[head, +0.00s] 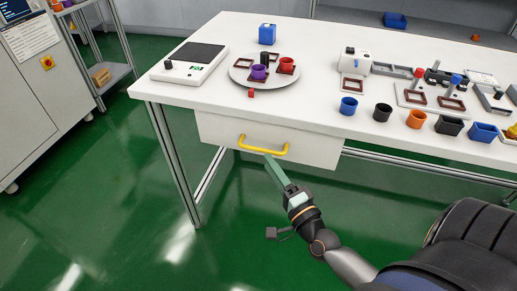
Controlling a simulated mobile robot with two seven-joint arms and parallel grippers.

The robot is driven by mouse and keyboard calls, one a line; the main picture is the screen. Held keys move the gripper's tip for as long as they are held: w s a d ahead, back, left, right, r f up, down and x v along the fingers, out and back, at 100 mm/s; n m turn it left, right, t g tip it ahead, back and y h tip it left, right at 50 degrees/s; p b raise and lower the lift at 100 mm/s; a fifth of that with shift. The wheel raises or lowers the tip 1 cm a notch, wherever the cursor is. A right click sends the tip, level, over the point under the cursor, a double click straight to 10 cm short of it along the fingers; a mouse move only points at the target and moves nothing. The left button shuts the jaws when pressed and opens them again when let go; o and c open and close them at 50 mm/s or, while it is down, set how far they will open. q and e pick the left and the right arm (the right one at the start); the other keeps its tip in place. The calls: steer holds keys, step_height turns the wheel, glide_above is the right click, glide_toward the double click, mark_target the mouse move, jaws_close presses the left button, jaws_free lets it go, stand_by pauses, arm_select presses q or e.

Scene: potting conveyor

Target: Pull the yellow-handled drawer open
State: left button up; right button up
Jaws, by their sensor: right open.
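The drawer (310,150) is a white box front under the left part of the white table. I see no clear gap that shows the drawer pulled out. My right gripper (273,163) reaches up from the lower right, with its pale green fingers just below the handle's right end. The fingers overlap one another in this view, and I cannot tell whether they touch the handle. My right gripper is open. My left gripper is not in view.
A table leg (172,160) stands left of the drawer. Green floor (110,200) in front is clear.

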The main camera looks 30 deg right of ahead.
mark_target(259, 148)
steer(key=w, duration=0.6)
steer(key=shift+w+d+r, duration=0.2)
steer(key=shift+w+r, duration=0.05)
steer(key=shift+r, duration=0.15)
steer(key=shift+c, duration=0.3)
jaws_close()
stand_by(0.7)
